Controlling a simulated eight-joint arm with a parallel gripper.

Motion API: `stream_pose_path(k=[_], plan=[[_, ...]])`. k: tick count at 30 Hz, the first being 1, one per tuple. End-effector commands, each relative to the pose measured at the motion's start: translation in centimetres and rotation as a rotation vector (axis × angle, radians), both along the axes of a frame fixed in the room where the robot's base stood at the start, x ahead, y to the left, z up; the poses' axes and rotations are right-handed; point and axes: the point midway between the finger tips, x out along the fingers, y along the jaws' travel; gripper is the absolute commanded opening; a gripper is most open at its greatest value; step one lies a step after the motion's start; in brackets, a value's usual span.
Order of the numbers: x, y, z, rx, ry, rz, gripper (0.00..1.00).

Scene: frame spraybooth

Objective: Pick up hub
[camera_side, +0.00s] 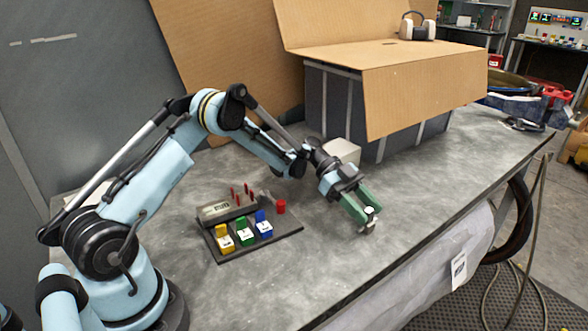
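My gripper (364,209) has green fingers and points down and to the right over the table's near right part. The fingers stand apart. A small part with a white round face and a grey metallic lower piece (367,228) is at the fingertips; it may be the hub. Its lower end is close to the table top. I cannot tell whether the fingers press on it or only stand around it. The fingers hide part of it.
A dark board (285,238) left of my gripper carries yellow, green and blue blocks and several red pegs. A red cylinder (281,206) stands by it. A pale block (342,151) and a large grey crate with cardboard flaps (425,90) are behind. The table's front edge is near.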

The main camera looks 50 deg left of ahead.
Motion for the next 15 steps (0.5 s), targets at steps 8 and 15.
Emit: stream_pose_path(k=[8,15], plan=[[0.0,0.04,0.02,0.0,0.0,0.0,0.0],[0.0,0.03,0.07,-0.001,-0.001,0.0,0.0]])
